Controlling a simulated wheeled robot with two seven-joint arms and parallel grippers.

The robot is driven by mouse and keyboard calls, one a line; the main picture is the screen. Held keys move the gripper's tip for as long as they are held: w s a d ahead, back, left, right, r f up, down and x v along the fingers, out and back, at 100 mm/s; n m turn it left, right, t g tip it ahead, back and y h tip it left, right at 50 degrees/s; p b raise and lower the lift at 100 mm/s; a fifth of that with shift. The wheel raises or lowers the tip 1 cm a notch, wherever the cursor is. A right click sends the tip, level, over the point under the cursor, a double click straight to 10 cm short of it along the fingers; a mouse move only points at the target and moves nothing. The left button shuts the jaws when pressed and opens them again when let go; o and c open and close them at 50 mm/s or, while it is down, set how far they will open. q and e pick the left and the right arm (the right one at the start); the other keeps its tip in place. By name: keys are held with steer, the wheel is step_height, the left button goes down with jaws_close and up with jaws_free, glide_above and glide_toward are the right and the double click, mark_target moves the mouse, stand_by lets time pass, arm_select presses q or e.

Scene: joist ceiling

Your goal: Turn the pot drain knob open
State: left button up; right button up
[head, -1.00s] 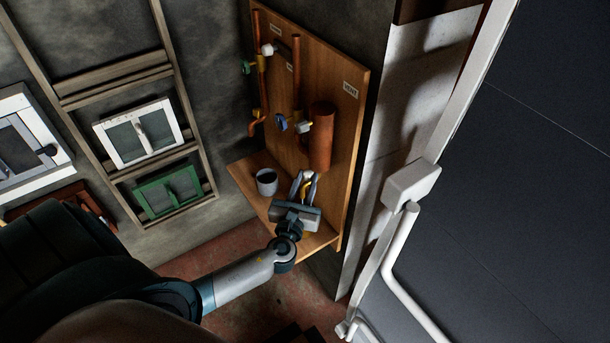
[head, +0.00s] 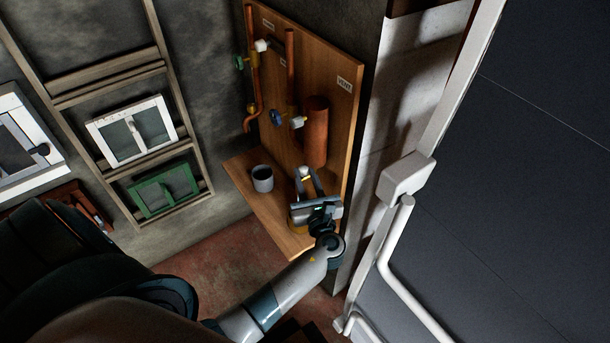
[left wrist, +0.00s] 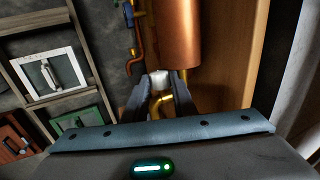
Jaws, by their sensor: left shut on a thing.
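The copper pot (head: 316,133) is a cylinder mounted on a wooden board; it also shows in the left wrist view (left wrist: 177,35). Below it, a brass drain pipe (left wrist: 163,100) bends under the pot. A small white knob (left wrist: 158,80) sits at the drain; it also shows in the head view (head: 304,172). My left gripper (head: 307,182) is just below the pot, its two fingers (left wrist: 160,88) on either side of the knob, shut on it. The fingers hide part of the knob, so its exact turn cannot be told. My right gripper is not in view.
A grey mug (head: 262,179) stands on the wooden shelf (head: 252,203), left of my gripper. Copper pipes with a blue knob (head: 277,118) and a green knob (head: 240,63) are higher on the board (head: 336,62). A white-framed door (head: 404,178) is close on the right.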

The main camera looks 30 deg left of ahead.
arm_select(q)
steer(key=shift+r, duration=0.1)
steer(key=o, duration=1)
steer(key=shift+o, duration=0.2)
steer(key=shift+s, duration=0.1)
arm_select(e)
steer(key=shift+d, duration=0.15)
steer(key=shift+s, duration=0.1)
